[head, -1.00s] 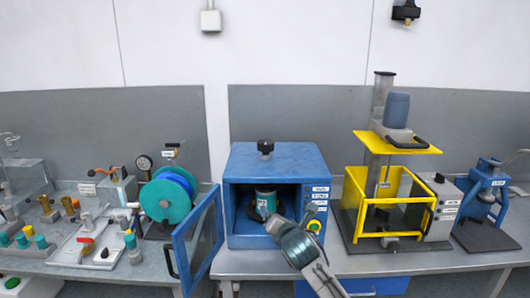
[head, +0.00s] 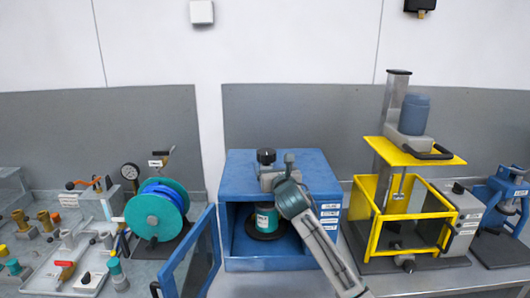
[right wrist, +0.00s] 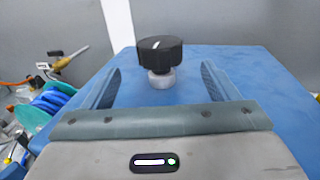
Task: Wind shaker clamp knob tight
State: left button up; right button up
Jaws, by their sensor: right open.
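The blue shaker box (head: 312,166) stands on the bench with its door (head: 190,262) swung open to the left. A black clamp knob (head: 266,157) sits on its top; in the right wrist view the knob (right wrist: 160,49) has a white mark and stands on a short grey stem. Inside the box a teal can (head: 266,217) stands on a dark round plate. My right gripper (head: 268,178) is open above the box's front top edge. In the right wrist view its two fingers lie either side of the knob's line, with the knob ahead between them, apart from both. My left gripper is not in view.
A yellow-framed press (head: 378,210) stands close to the right of the box. A teal and blue hose reel (head: 155,215) and bench fittings with valves stand at the left. The open door juts toward me at the box's left.

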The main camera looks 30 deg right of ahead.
aim_at(266, 154)
jog(key=x, duration=0.1)
jog(key=p+x, duration=0.1)
jog(key=x, duration=0.1)
jog(key=p+x, duration=0.1)
jog(key=shift+w+r, duration=0.15)
jog(key=shift+r, duration=0.2)
jog(key=x, duration=0.1)
jog(key=p+x, duration=0.1)
jog(key=x, duration=0.1)
jog(key=shift+f, duration=0.35)
jog(key=shift+p+x, duration=0.3)
jog(key=shift+x, duration=0.7)
jog(key=shift+w, duration=0.1)
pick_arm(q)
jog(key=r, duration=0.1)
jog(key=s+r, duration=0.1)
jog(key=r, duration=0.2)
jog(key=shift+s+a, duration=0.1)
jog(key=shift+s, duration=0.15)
pick_arm(e)
jog(key=shift+f, duration=0.1)
jog(key=c, duration=1)
